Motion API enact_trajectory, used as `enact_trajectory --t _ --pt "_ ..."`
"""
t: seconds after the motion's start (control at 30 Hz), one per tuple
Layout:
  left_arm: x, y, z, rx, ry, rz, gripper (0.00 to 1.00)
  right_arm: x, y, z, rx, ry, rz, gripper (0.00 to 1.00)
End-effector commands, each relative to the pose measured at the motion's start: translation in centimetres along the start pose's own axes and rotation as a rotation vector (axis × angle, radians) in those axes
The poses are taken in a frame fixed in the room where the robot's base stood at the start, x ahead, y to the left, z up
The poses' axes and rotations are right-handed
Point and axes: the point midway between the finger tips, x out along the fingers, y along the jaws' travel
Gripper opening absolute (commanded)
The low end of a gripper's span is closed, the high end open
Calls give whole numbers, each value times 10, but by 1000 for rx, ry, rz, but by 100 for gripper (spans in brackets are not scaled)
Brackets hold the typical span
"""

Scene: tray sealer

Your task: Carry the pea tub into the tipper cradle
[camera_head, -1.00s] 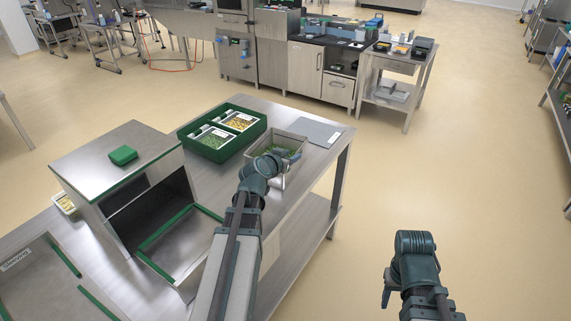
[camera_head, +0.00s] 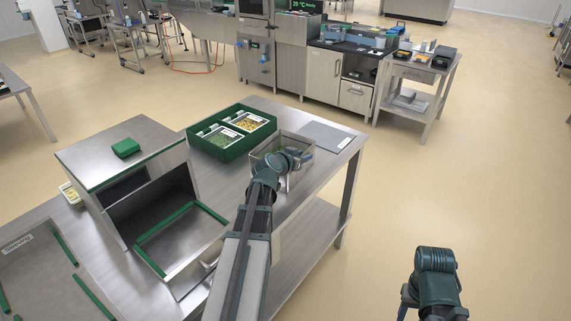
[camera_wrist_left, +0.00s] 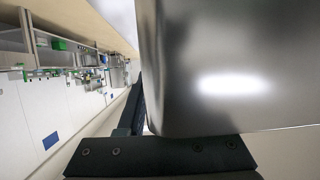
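A steel tub (camera_head: 257,165) with green contents stands near the back right of the steel table. My left gripper (camera_head: 287,160) is at its near side and hides part of it. In the left wrist view a smooth steel wall (camera_wrist_left: 220,70) fills the right side, close against a dark bolted gripper part (camera_wrist_left: 160,155); the fingertips' gap is hidden. At left on the table is a steel box with an open front and a green-edged tray area (camera_head: 180,240), possibly the tipper cradle. My right gripper (camera_head: 404,298) hangs at the bottom right, apart from the table; its fingers are mostly hidden.
A green crate (camera_head: 232,153) with peas and yellow pieces stands left of the tub. A grey flat plate (camera_head: 325,136) lies to its right. A green block (camera_head: 126,148) sits on the steel box. The floor right of the table is clear.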

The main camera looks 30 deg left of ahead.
Motion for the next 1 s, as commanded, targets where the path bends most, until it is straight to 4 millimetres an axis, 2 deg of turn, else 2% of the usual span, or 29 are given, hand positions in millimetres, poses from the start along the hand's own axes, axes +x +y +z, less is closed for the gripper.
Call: enact_trajectory --t 0.03,0.17,1.0 --pt "0 0 0 0 0 0 22 0 0 0 0 0 0 50" --pt "0 0 0 0 0 0 0 0 0 0 0 0 0 50" --pt "0 0 0 0 0 0 0 0 0 0 0 0 0 50"
